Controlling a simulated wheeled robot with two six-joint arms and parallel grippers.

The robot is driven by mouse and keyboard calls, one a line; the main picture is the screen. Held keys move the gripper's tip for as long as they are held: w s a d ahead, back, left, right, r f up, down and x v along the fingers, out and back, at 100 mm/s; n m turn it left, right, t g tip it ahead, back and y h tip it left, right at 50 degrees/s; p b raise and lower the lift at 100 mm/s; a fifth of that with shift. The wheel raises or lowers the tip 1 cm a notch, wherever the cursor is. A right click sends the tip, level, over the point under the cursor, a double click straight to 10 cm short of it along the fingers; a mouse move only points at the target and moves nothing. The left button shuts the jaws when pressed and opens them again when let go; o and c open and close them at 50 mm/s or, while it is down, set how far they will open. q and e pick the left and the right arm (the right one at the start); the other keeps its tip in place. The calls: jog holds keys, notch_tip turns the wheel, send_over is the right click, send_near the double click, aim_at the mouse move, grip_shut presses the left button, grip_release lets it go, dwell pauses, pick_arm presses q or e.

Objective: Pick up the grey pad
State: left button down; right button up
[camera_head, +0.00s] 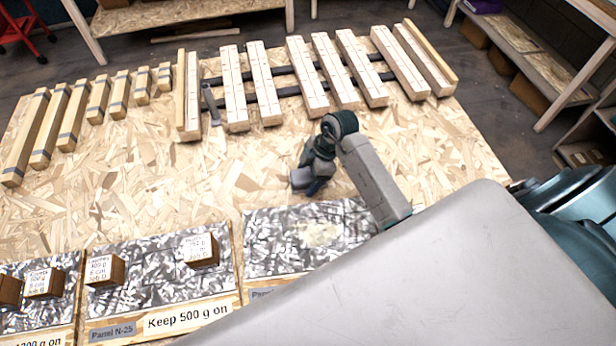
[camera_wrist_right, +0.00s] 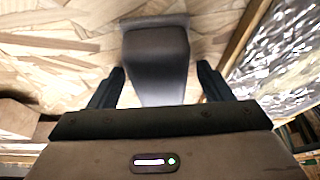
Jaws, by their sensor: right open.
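The grey pad (camera_wrist_right: 155,62) is in the right wrist view, a dark grey block with a wider flat edge at its far end. It lies on the chipboard. My right gripper (camera_wrist_right: 161,74) is open, with one dark finger on each side of the pad. A gap shows between each finger and the pad, and the pad's near end is hidden behind the gripper body. In the head view my right gripper (camera_head: 317,187) is low over the bench, behind the silver panel. My left gripper is not in view.
Silver panels (camera_head: 290,240) with several small labelled blocks (camera_head: 200,250) line the front edge. Bare chipboard lies left of my right gripper. My own arm covers the lower right.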

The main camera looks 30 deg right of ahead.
aim_at(304, 174)
jog(key=c, duration=1)
jog(key=shift+o, duration=0.2)
jog(key=shift+r+b, duration=0.35)
jog(key=shift+r, duration=0.2)
notch_tip(304, 174, up, 2)
jog(key=shift+w+r+b, duration=0.1)
jog(key=shift+b, duration=0.35)
jog(key=shift+s+a+r, duration=0.2)
jog(key=shift+s+r, duration=0.05)
jog(key=shift+s, duration=0.4)
jog(key=s+a+b, duration=0.1)
jog(key=s, duration=0.3)
jog(key=s+a+r+b, duration=0.1)
jog(key=s, duration=0.4)
jog(key=s+a+b, duration=0.1)
jog(key=s+a, duration=0.1)
jog(key=s, duration=0.2)
jog(key=shift+s+r+b, duration=0.2)
jog(key=shift+r+b, duration=0.05)
jog(key=shift+b, duration=0.05)
jog(key=shift+s+r, duration=0.1)
jog(key=shift+s, duration=0.35)
